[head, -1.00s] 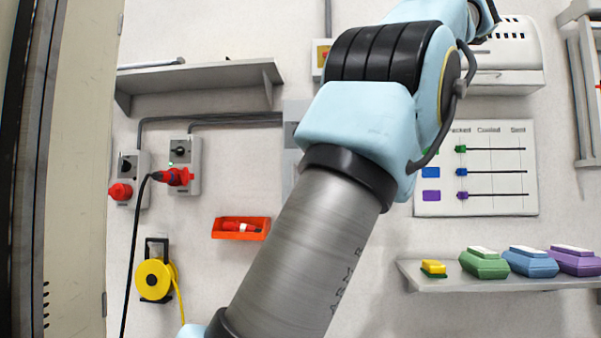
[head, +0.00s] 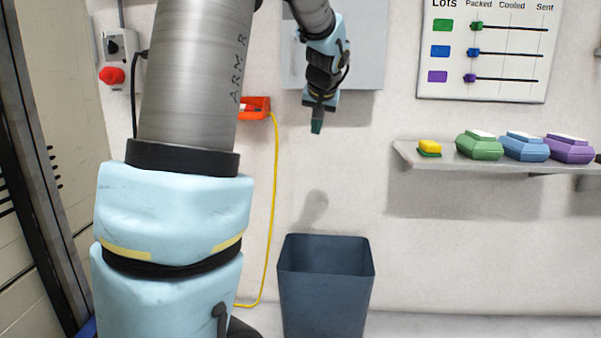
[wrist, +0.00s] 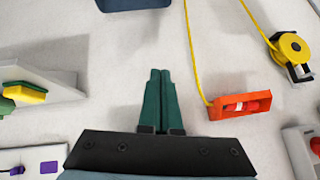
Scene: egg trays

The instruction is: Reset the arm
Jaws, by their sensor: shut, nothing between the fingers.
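My gripper (head: 317,126) hangs pointing down in front of the wall in the head view, above and apart from the dark blue bin (head: 325,268). In the wrist view its two green fingers (wrist: 160,76) are together with nothing between them. My arm rises large on the left of the head view and hides part of the wall.
A shelf (head: 420,162) at right holds a yellow sponge-like block (head: 430,146) and green, blue and purple egg boxes. A lots board (head: 490,90) hangs above. An orange tray (wrist: 240,112) and yellow cable reel (wrist: 290,47) are on the wall.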

